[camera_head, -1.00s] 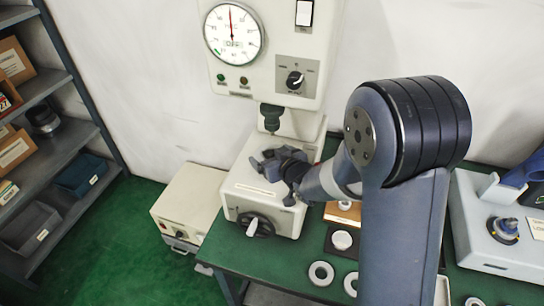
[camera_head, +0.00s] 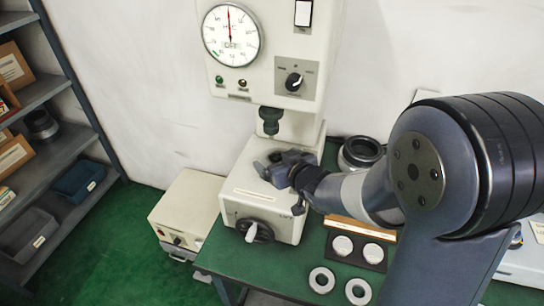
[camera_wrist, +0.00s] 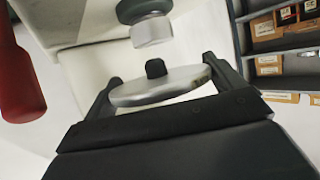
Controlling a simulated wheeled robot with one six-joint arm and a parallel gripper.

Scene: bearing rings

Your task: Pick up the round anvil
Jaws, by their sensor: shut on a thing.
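The round anvil (camera_wrist: 180,80) is a flat grey metal disc in the wrist view. A short dark stub stands up at its middle. My gripper (camera_wrist: 160,88) is shut on the disc, with one dark finger at each side of its rim. In the head view my gripper (camera_head: 271,170) is over the base of the white tester (camera_head: 262,205), under its dark spindle (camera_head: 270,118). The disc cannot be made out there. In the wrist view the spindle's metal tip (camera_wrist: 152,32) is beyond and above the disc, with a visible space between.
A dark holder (camera_head: 357,261) with two pale round pieces lies on the green bench (camera_head: 285,275), behind two grey rings (camera_head: 321,280). A dark-rimmed round vessel (camera_head: 362,152) stands right of the tester. A beige box (camera_head: 184,209) is at its left.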

